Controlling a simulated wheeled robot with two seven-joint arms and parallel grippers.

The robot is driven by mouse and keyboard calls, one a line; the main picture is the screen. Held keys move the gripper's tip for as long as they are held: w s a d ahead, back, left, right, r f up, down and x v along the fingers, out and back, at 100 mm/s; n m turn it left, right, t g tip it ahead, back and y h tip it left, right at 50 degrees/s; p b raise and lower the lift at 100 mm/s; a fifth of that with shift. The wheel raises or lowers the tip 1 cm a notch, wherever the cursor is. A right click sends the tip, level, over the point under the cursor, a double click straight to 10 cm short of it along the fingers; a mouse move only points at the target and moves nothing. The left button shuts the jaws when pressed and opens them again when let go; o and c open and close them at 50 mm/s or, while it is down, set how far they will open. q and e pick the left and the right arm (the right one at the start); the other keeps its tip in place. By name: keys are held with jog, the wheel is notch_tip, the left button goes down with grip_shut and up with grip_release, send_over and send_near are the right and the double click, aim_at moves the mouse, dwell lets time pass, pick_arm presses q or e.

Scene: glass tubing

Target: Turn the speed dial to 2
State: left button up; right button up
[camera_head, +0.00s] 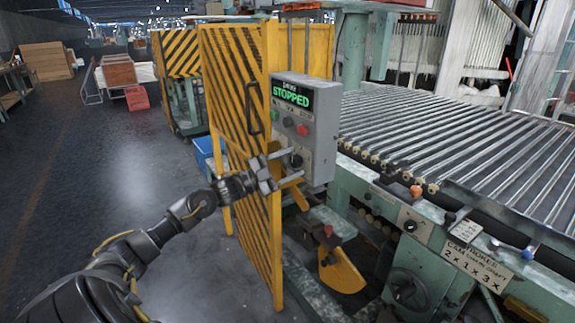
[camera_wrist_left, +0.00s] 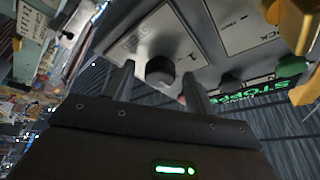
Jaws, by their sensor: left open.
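The speed dial is a round black knob (camera_head: 296,160) low on the grey control box (camera_head: 322,148). My left gripper (camera_head: 275,163) is open in front of the lower part of the box. In the left wrist view its fingertips (camera_wrist_left: 158,74) appear on either side of the knob, with gaps; whether they reach around it is unclear. The box's display (camera_head: 291,95) reads STOPPED in green. My right gripper is out of view.
Above the knob are a red button (camera_head: 302,130), a dark button and a green one. A yellow-and-black striped guard door (camera_head: 240,110) with a handle stands left of the box. A roller bed (camera_head: 450,140) lies to the right.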

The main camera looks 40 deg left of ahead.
pick_arm(q)
jog(key=shift+f, duration=0.1)
jog(key=shift+s+a+f, duration=0.15)
jog(key=shift+s+a, duration=0.05)
jog(key=shift+s, duration=0.1)
jog(key=v, duration=1)
jog(key=shift+p, duration=0.4)
